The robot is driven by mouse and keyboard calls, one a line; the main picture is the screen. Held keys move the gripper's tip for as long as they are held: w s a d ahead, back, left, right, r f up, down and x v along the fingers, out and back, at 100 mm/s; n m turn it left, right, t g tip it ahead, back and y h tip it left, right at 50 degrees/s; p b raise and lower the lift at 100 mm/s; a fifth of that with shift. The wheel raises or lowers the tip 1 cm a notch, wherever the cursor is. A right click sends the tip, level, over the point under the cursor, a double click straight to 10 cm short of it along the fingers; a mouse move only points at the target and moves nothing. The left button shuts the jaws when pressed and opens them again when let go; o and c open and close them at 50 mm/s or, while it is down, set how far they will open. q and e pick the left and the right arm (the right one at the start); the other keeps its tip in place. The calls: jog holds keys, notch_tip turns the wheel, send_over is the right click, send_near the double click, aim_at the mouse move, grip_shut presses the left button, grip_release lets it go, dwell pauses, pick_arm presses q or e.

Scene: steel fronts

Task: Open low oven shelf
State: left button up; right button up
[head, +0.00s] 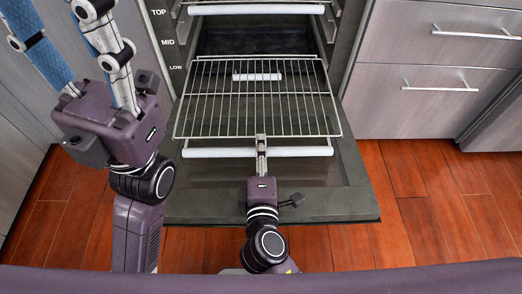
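A wire oven shelf (215,110) sticks far out of the oven, its back end near the LOW label. A white bar (215,153) runs along its front edge. My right gripper (261,146) is at the middle of this front edge, its fingers close together over the bar; it looks shut on the shelf's front, though the exact contact is partly hidden. My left gripper (56,14) is raised at the upper left, its two fingers spread wide and empty, clear of the shelf.
The oven door (340,195) is folded down flat beneath the shelf. Another white bar (257,9) crosses the oven higher up. Steel drawers (430,105) with bar handles stand at the right, shut. The red-brown wooden floor (440,215) is clear at the right.

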jog(key=shift+c, duration=0.7)
grip_shut()
jog(key=s, duration=0.4)
jog(key=shift+s+f+b, duration=0.15)
jog(key=shift+b, duration=0.25)
jog(key=shift+s, duration=0.35)
jog(key=shift+c, duration=0.2)
grip_release()
jog(key=s+r, duration=0.1)
jog(key=s, duration=0.6)
jog(key=s+r, duration=0.1)
jog(key=s, duration=0.3)
jog(key=shift+s+r, duration=0.3)
jog(key=shift+s, duration=0.05)
jog(key=shift+s, duration=0.1)
